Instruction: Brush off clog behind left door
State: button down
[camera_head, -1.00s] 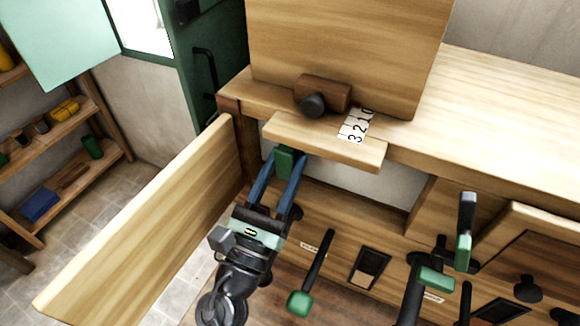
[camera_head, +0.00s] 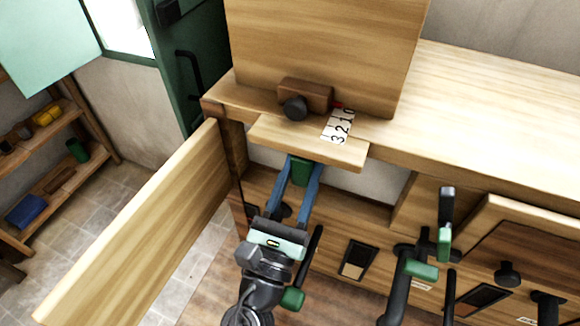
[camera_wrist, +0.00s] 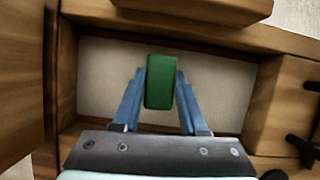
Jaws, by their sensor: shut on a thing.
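My gripper (camera_head: 299,168) is shut on a green block (camera_wrist: 159,82). The block stands between the two blue fingers, and no bristles show on it. The block also shows in the head view (camera_head: 300,171), just under the front edge of a small wooden ledge (camera_head: 335,152). The left door (camera_head: 135,225), a pale wooden panel, stands swung open to the left of my arm. In the wrist view, the block is in front of a pale-backed opening (camera_wrist: 105,80) framed in wood. I cannot make out a clog.
A number strip (camera_head: 338,126) and a brown block with a dark knob (camera_head: 294,108) are on top by the ledge. Black levers with green grips (camera_head: 422,270) stand at the right. A second wooden panel (camera_head: 500,235) is at the far right. Shelves (camera_head: 60,180) stand at the left.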

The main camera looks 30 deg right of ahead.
jog(key=s+d, duration=0.5)
jog(key=s, duration=0.1)
jog(key=shift+s, duration=0.25)
dwell(0.6)
jog(key=shift+s+a+p, duration=0.2)
jog(key=shift+s+a, duration=0.7)
jog(key=shift+a, duration=0.3)
jog(key=shift+s+a+p, duration=0.15)
jog(key=shift+s+a, duration=0.75)
jog(key=shift+a, duration=0.25)
jog(key=shift+a, duration=0.1)
jog(key=shift+s+a, duration=0.9)
jog(key=shift+a, duration=0.2)
